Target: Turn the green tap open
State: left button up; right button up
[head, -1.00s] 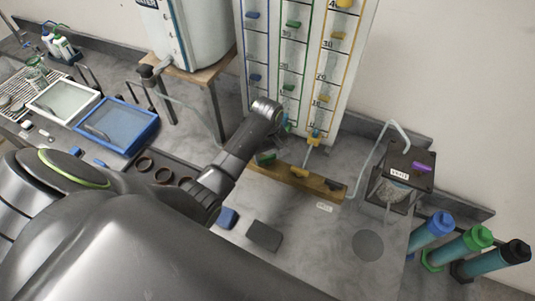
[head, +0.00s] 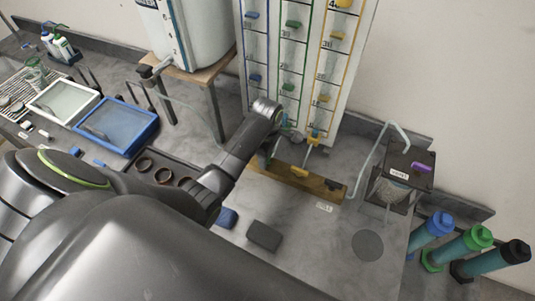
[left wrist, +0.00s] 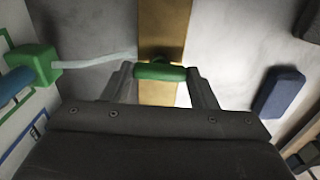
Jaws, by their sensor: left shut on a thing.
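The green tap handle (left wrist: 160,72) lies crosswise between the two fingers of my left gripper (left wrist: 161,76) in the left wrist view. The gripper is shut on it. The handle sits over a brass-coloured wooden bar (left wrist: 165,25). In the head view my left gripper (head: 270,152) is at the left end of this wooden bar (head: 318,186) and hides the green tap. My right gripper is not in view.
A tall panel with blue, green and yellow graduated columns (head: 292,60) stands behind the bar. A waste container (head: 400,172) stands to the right. A blue block (head: 227,217) and a dark block (head: 264,236) lie in front. A green fitting (left wrist: 32,65) has a pale tube.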

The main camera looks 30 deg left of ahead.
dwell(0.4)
pick_arm(q)
jog(key=o, duration=1)
jog(key=shift+a, duration=0.1)
